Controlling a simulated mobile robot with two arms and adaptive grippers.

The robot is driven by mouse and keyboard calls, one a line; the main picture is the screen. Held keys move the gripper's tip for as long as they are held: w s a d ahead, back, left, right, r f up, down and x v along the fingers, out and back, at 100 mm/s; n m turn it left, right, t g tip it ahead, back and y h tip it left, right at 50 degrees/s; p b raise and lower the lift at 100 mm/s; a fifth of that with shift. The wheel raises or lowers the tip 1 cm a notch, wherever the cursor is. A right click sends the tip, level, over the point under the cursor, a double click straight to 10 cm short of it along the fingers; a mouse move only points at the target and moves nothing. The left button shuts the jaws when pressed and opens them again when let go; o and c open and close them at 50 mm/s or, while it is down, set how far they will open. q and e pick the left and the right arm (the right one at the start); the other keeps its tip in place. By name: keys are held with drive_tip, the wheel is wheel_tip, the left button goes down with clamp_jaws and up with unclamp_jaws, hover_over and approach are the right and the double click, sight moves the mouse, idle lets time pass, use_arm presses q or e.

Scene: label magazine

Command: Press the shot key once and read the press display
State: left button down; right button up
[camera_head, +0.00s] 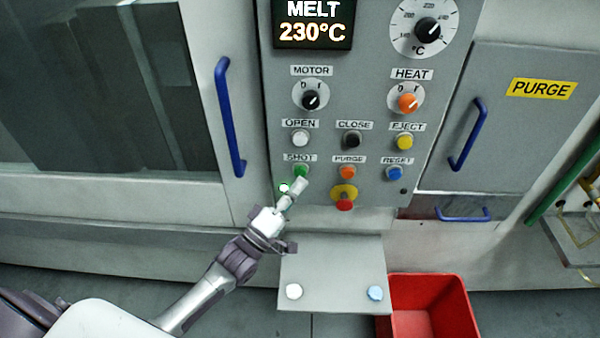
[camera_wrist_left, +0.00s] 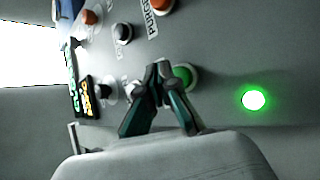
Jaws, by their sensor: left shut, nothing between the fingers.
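The green shot key (camera_head: 300,171) sits under the SHOT label on the grey control panel. My left gripper (camera_head: 301,183) is shut and empty, its fingertips just below the key and partly over it. In the left wrist view, the shut fingertips (camera_wrist_left: 160,70) overlap the left side of the green key (camera_wrist_left: 184,76); I cannot tell whether they touch it. The press display (camera_head: 312,22) reads MELT 230°C. A small lamp (camera_head: 284,187) by the gripper is lit; it glows green in the left wrist view (camera_wrist_left: 254,100). My right gripper is not in view.
Close by are the orange purge key (camera_head: 347,172), blue reset key (camera_head: 394,172), white open key (camera_head: 300,139) and a red stop button on yellow (camera_head: 344,204). A blue handle (camera_head: 230,117) stands left of the panel. A red bin (camera_head: 428,286) is below right.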

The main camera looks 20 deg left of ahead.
use_arm(q)
drive_tip(key=shift+w, duration=0.1)
drive_tip(key=shift+w+a, duration=0.15)
drive_tip(key=shift+w, duration=0.2)
drive_tip(key=shift+w+a+b, duration=0.1)
drive_tip(key=shift+w+b, duration=0.25)
drive_tip(key=shift+w, duration=0.05)
idle(0.9)
drive_tip(key=shift+s, duration=0.1)
drive_tip(key=shift+s+d+p, duration=0.25)
drive_tip(key=shift+s+p, duration=0.15)
drive_tip(key=shift+s, duration=0.35)
drive_tip(key=s, duration=0.1)
drive_tip(key=s+d+p, duration=0.1)
drive_tip(key=s, duration=0.1)
drive_tip(key=s+p, duration=0.1)
drive_tip(key=shift+s+d, duration=0.25)
drive_tip(key=shift+s, duration=0.1)
